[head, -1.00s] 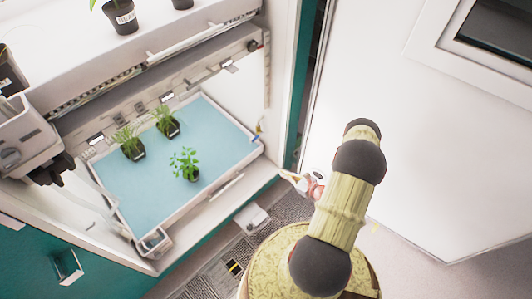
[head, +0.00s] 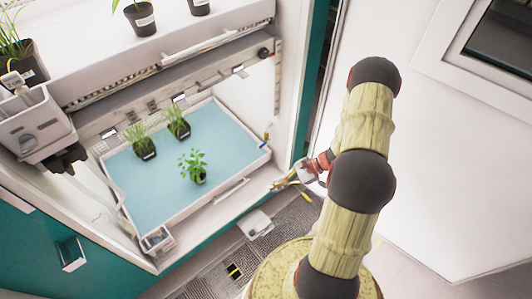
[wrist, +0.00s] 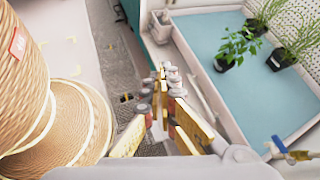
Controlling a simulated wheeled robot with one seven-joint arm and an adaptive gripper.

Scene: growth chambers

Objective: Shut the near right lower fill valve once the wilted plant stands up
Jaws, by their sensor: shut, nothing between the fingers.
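A leafy green plant (head: 198,178) in a black pot stands upright on the blue tray mat (head: 150,195) of the lower chamber. The wrist view shows it too (wrist: 235,48). A small valve (head: 266,141) with a blue handle sits at the tray's right end. In the wrist view the valve (wrist: 290,154), blue with a brass body, is at the lower right. My gripper (head: 278,185) is at the chamber's front right edge, in front of the valve and apart from it. In the wrist view my gripper's fingers (wrist: 162,75) are together and empty.
Two grassy potted plants (head: 143,146) (head: 179,127) stand behind on the tray. A white bin (head: 35,125) hangs at the left. A shelf with pots (head: 140,22) is above. A white panel (head: 440,150) stands to the right of the chamber.

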